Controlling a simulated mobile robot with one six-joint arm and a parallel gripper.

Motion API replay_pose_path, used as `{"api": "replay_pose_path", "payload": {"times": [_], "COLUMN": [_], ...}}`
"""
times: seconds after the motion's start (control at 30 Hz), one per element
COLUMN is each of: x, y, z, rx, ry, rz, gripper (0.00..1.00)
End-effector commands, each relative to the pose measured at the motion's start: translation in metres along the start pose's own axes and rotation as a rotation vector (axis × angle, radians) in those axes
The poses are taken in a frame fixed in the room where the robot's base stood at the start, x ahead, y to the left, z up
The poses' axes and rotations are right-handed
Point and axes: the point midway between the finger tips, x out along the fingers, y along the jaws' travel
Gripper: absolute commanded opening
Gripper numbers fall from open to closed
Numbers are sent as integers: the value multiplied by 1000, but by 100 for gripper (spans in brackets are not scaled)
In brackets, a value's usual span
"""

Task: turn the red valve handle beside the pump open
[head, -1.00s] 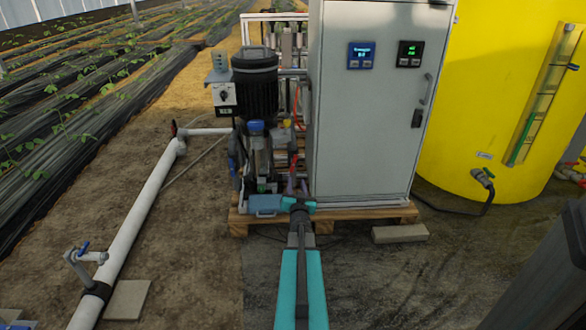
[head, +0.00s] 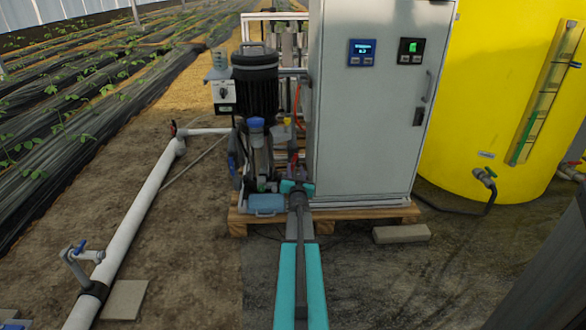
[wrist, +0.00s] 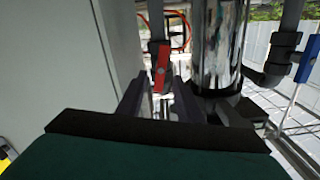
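The red valve handle (wrist: 162,66) stands upright on a dark pipe in the wrist view, left of a shiny metal cylinder. Only a small reddish bit of the handle (head: 293,158) shows in the head view, beyond my gripper (head: 296,174). In the wrist view my gripper (wrist: 161,96) is open, one finger on each side of the handle's lower end. I cannot tell whether either finger touches it. The pump (head: 256,85), with its black ribbed motor, stands left of the handle on the skid.
The grey control cabinet (head: 368,110) stands close on the right of my gripper. A blue valve handle (wrist: 308,58) is at the wrist view's right. The wooden pallet (head: 350,214) carries the skid. A yellow tank (head: 490,80) is at right, a white pipe (head: 135,210) at left.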

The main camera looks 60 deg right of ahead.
Motion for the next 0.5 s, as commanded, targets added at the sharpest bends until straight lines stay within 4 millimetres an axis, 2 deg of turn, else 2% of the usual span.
{"api": "replay_pose_path", "payload": {"times": [0.2, 0.5], "x": [23, 42], "y": [1, 0], "z": [2, 1], "rx": [1, 1], "ry": [1, 0], "rz": [0, 0], "gripper": [33, 33]}}
